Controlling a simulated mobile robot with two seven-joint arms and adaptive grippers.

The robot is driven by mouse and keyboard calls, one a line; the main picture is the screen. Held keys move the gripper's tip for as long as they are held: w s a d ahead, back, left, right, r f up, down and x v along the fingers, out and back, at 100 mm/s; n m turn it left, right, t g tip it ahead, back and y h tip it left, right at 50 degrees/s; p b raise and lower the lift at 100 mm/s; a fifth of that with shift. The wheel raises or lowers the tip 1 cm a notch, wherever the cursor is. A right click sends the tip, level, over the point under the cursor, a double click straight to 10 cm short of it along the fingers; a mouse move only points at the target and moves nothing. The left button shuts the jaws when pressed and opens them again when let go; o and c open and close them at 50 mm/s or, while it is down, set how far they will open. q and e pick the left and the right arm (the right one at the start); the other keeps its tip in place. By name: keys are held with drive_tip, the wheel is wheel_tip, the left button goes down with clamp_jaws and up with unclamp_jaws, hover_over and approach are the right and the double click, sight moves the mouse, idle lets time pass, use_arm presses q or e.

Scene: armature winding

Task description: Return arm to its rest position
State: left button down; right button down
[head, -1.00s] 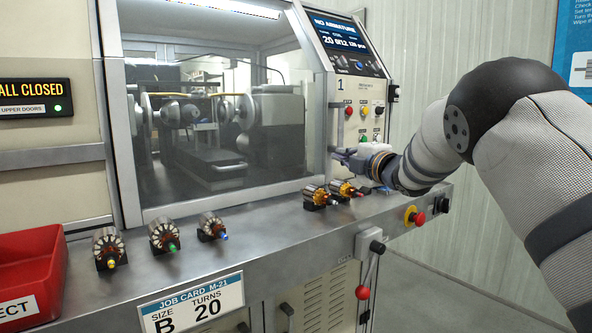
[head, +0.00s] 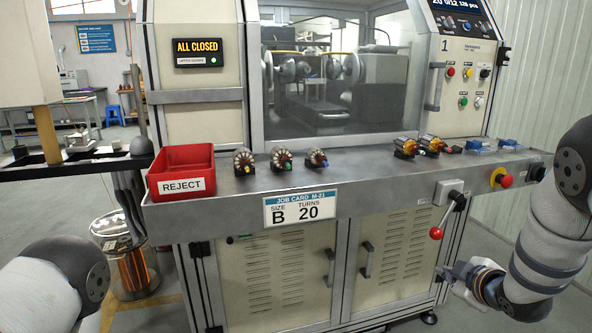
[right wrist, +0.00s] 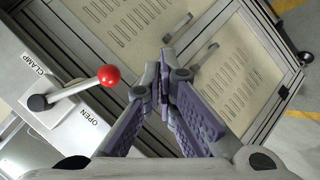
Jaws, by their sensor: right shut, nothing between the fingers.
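My right gripper (head: 447,273) is shut and empty. It hangs in front of the machine's lower cabinet, below the counter edge and just under the red-knobbed clamp lever (head: 436,232). In the right wrist view its purple-padded fingers (right wrist: 164,72) meet with nothing between them. The lever (right wrist: 108,76) shows left of them there, on a plate marked CLAMP and OPEN, apart from the fingers. My left arm shows only as a rounded link at the lower left; its gripper is out of view.
Cabinet doors (head: 275,280) with handles lie behind my right gripper. A copper wire spool (head: 133,270) stands at left. Floor at right is clear.

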drive_tip(key=s+a+f+m+g, duration=0.3)
drive_tip(key=s+f, duration=0.5)
drive_tip(key=s, duration=0.2)
drive_tip(key=s+a+f+m+g, duration=0.2)
drive_tip(key=s+f+m+g, duration=0.1)
drive_tip(key=s+f, duration=0.7)
drive_tip(key=s+a+m+g, duration=0.2)
drive_tip(key=s+a+g, duration=0.1)
drive_tip(key=s, duration=1.1)
drive_tip(key=s+a+f+m+g, duration=0.1)
drive_tip(key=s+a+m+g, duration=0.1)
drive_tip(key=s, duration=1.2)
drive_tip(key=shift+a+f+m+g, duration=0.15)
drive_tip(key=shift+a+m+g, duration=0.3)
drive_tip(key=shift+g, duration=0.65)
